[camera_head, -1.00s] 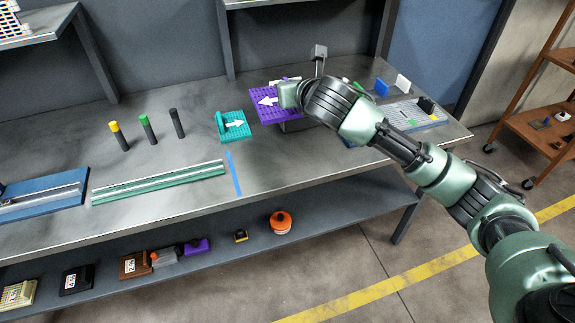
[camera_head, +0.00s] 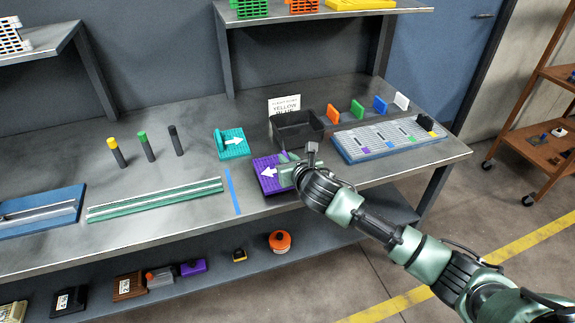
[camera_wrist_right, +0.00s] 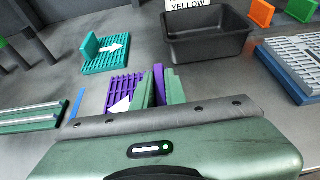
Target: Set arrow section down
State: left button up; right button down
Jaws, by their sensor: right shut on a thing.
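The purple arrow section (camera_head: 268,186) is a gridded plate with a white arrow pointing left. It is at the table's front part, right of the blue tape line; I cannot tell for sure whether it touches the table. My right gripper (camera_head: 287,172) is shut on its upright purple tab; in the right wrist view the green fingers (camera_wrist_right: 159,92) flank that tab, and part of the purple plate (camera_wrist_right: 122,92) shows. The teal arrow section (camera_head: 232,146), with a white arrow pointing right, lies behind it to the left. My left gripper is not in view.
A black bin (camera_head: 297,130) stands just behind the purple section. A grey slatted board on a blue base (camera_head: 385,143) lies to the right. A blue tape line (camera_head: 233,190) and a green rail (camera_head: 155,199) lie to the left. The table's front edge is close.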

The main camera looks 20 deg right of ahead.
jog(key=shift+f, duration=0.9)
jog(key=c, duration=1.5)
grip_release()
jog(key=shift+f, duration=0.1)
jog(key=shift+o, duration=0.2)
jog(key=v, duration=1.2)
jog(key=shift+p, duration=0.3)
